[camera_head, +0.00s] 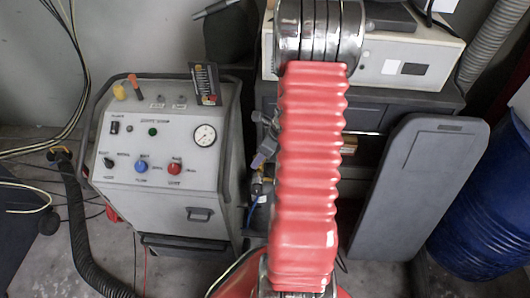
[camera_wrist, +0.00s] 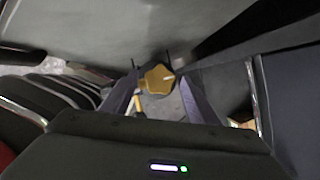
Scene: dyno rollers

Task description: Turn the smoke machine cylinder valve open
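A yellow lobed valve knob (camera_wrist: 157,79) with a pale mark on its face shows in the middle of the wrist view. My gripper (camera_wrist: 158,84) has its two dark fingers apart, one on each side of the knob. The fingertips are very close to the knob's edges; I see no clear contact. A yellowish part shows below the knob, between the fingers. In the head view my red-sleeved arm hides most of the area around the valve. Small brass and blue fittings (camera_head: 257,188) show just left of the sleeve. The cylinder's body cannot be made out.
A grey control machine (camera_head: 165,205) with knobs and a gauge stands left. A dark cabinet (camera_head: 375,112) carrying a pale instrument box (camera_head: 410,65) stands behind my arm. A grey panel (camera_head: 420,185) leans right, beside a blue drum (camera_head: 485,230). A black corrugated hose (camera_head: 82,240) runs down the left.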

